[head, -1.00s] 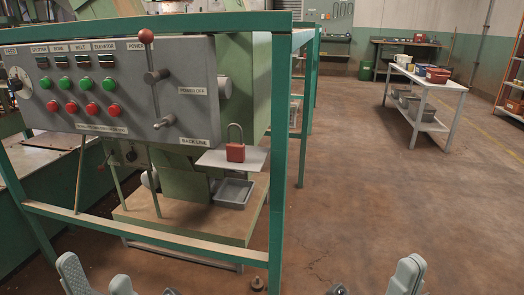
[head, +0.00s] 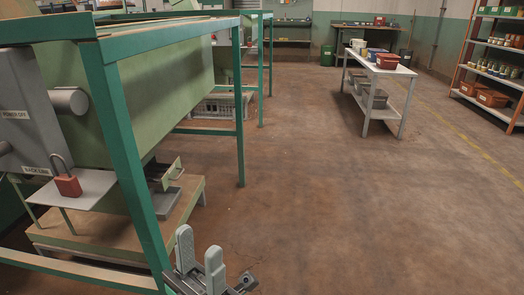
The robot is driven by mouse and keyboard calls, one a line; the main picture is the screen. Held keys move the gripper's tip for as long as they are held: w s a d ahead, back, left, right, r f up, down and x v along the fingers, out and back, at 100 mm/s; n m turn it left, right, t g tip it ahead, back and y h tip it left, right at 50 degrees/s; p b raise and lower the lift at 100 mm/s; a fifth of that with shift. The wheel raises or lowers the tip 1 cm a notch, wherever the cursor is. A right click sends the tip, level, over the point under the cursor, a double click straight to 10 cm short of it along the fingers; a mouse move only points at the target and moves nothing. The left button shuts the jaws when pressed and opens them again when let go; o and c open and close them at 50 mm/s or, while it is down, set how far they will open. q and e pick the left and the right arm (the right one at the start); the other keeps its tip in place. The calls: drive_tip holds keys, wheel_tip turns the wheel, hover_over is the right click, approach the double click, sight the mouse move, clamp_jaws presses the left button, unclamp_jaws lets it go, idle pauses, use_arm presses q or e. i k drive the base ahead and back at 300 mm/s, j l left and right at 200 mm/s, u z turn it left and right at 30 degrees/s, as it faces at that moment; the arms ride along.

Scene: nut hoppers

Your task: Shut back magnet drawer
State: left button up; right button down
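A small green drawer-like part (head: 172,174) with a dark handle stands out from the lower side of the pale green machine (head: 170,95), above a grey tray (head: 163,204). It appears pulled out; the frame post partly blocks my view of its inner end. I cannot read a label on it. My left gripper (head: 199,243) is at the bottom of the view, right of the near green post. Its two grey fingers stand upright, apart, with nothing between them. It is nearer to me than the drawer and not touching it. My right gripper is out of view.
A green frame post (head: 125,150) stands between me and the machine. A shelf (head: 80,190) with a red padlock (head: 67,186) sticks out at left. The floor to the right is clear up to a white table (head: 388,75) and an orange rack (head: 478,60).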

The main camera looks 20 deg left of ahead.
sight(165, 178)
drive_tip(key=i+l+z, duration=0.2)
drive_tip(key=i, duration=0.2)
drive_tip(key=i+l+z, duration=0.25)
drive_tip(key=i, duration=0.15)
drive_tip(key=i+j+u, duration=0.1)
drive_tip(key=i+u, duration=0.2)
drive_tip(key=u, duration=0.15)
drive_tip(key=i+u, duration=0.35)
drive_tip(key=u, duration=0.15)
drive_tip(key=i+l+u, duration=0.15)
drive_tip(key=i+u, duration=0.15)
drive_tip(key=u, duration=0.15)
drive_tip(key=i+j+u, duration=0.1)
drive_tip(key=u, duration=0.35)
drive_tip(key=i+u, duration=0.45)
drive_tip(key=i+l+u, duration=0.1)
drive_tip(key=u, duration=0.35)
drive_tip(key=i+l+u, duration=0.15)
drive_tip(key=u, duration=0.3)
drive_tip(key=i, duration=0.1)
